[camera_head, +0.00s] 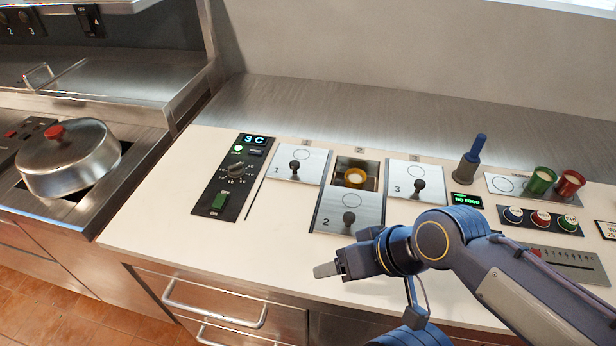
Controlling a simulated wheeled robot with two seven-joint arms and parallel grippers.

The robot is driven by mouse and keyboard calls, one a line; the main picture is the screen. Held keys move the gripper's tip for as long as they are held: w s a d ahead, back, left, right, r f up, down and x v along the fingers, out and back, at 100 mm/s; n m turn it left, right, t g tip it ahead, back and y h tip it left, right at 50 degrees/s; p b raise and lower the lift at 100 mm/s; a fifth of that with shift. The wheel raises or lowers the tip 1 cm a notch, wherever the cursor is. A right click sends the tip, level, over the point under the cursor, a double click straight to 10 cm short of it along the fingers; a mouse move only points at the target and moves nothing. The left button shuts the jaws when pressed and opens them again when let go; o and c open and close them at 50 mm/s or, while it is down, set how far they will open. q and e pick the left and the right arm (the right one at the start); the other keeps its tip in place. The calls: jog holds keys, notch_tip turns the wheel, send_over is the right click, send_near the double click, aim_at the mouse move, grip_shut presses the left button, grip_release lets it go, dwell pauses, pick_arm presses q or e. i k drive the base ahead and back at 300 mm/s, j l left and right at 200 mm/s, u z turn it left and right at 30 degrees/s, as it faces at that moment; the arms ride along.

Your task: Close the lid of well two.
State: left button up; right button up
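My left gripper is not in view.
Well one lid (311,163) and well three lid (402,172) cover their wells on either side. A control panel (222,190) is at left. A blue-handled tool (472,160), green cup (540,181) and red cup (568,184) stand at right. The front left counter is clear.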

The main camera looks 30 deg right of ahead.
aim_at(351, 207)
jog(key=z, duration=1.3)
jog(key=i, duration=0.05)
